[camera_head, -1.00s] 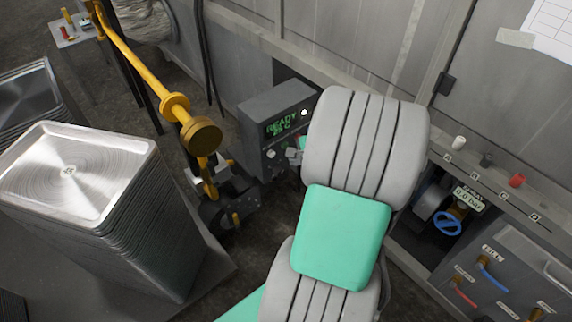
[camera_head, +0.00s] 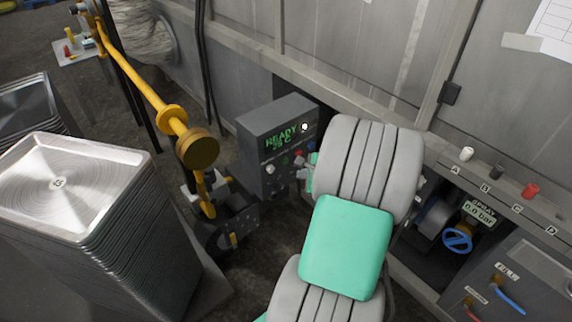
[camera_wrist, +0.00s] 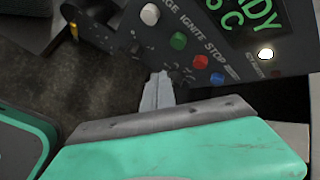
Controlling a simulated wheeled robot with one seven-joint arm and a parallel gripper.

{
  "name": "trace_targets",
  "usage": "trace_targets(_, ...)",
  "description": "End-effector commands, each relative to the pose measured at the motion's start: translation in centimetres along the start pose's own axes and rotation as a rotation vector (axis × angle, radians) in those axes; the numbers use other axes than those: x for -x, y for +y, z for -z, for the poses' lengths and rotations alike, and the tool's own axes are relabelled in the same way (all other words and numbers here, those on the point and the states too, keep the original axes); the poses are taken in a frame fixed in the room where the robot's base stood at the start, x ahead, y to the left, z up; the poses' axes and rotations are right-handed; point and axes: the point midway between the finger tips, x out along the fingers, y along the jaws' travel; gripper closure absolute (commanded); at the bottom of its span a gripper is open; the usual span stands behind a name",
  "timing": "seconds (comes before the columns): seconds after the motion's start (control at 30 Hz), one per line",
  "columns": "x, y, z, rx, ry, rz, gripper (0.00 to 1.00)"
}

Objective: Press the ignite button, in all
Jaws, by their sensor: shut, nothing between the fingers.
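The grey control box (camera_head: 257,135) shows a green READY display in the head view. In the wrist view its panel carries a white knob (camera_wrist: 149,14), a green button (camera_wrist: 178,41) by the IGNITE label, and a red button (camera_wrist: 202,64) by STOP. A lamp (camera_wrist: 265,54) on the panel is lit white. My gripper (camera_wrist: 158,84) is shut and empty, its tips below and left of the green button in the wrist view; I see a gap to the button. In the head view my arm partly hides the box's right side, and my gripper (camera_head: 304,172) is in front of the panel.
A stack of metal pans (camera_head: 85,185) stands at left. A yellow burner pipe (camera_head: 140,75) runs beside the box.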

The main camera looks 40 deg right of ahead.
Motion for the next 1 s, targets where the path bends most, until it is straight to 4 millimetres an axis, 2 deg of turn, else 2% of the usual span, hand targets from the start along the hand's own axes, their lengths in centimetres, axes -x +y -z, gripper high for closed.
trace_targets(0.07,-1.1,-0.5,-0.7,0.004,-0.003,0.001,1.0)
trace_targets(0.3,-2.5,-1.9,-1.9,0.001,0.0,0.0,1.0)
trace_targets(1.0,-2.7,-2.0,-2.1,0.0,0.0,0.001,1.0)
